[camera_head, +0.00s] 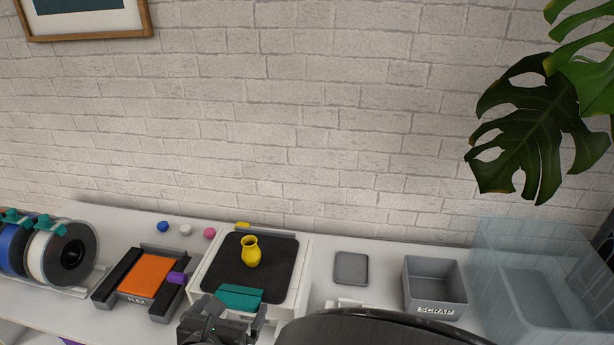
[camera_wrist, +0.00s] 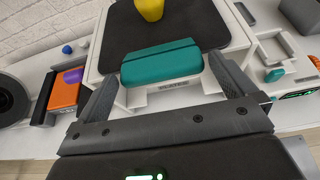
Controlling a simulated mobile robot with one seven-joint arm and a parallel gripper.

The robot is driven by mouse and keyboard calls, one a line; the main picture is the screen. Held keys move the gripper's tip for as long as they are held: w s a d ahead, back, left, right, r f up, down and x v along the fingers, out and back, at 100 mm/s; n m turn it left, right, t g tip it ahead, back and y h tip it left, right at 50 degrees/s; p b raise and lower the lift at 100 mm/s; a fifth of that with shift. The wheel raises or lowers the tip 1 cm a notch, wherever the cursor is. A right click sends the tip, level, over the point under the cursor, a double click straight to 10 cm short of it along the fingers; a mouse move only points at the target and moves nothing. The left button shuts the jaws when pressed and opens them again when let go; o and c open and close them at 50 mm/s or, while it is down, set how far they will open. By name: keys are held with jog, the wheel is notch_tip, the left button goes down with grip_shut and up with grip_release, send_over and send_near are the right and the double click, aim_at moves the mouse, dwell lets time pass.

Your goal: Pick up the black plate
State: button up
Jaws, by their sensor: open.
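The black plate (camera_head: 276,276) lies flat on a white machine (camera_head: 304,262) on the bench. A small yellow vase (camera_head: 250,250) stands upright on the plate. A teal block (camera_head: 239,296) is at the plate's front edge; I cannot tell whether it is part of the plate. My gripper (camera_head: 232,306) is at the front of the machine. In the wrist view my gripper (camera_wrist: 162,70) is open, one finger on each side of the teal block (camera_wrist: 160,66), with nothing clamped. The plate (camera_wrist: 122,28) lies just beyond the block, and the vase (camera_wrist: 150,9) is cut off at the top.
Left of the machine are an orange pad in a black holder (camera_head: 103,290) with a purple piece, small balls and filament spools (camera_head: 68,255). Right are a grey square tile (camera_head: 351,268), a grey SCRAP bin (camera_head: 435,310) and a clear box (camera_head: 530,245). A brick wall stands behind.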

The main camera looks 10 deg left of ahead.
jog(key=c, duration=0.7)
jog(key=shift+r, duration=0.15)
jog(key=shift+r, duration=0.5)
jog(key=w+d+r, duration=0.1)
jog(key=d+r, duration=0.2)
jog(key=w+d+r, duration=0.1)
jog(key=d+r, duration=0.2)
jog(key=d, duration=0.1)
jog(key=w+d+r, duration=0.1)
jog(key=d+r, duration=0.2)
jog(key=d, duration=0.1)
jog(key=shift+w+r, duration=0.3)
jog(key=shift+r, duration=0.05)
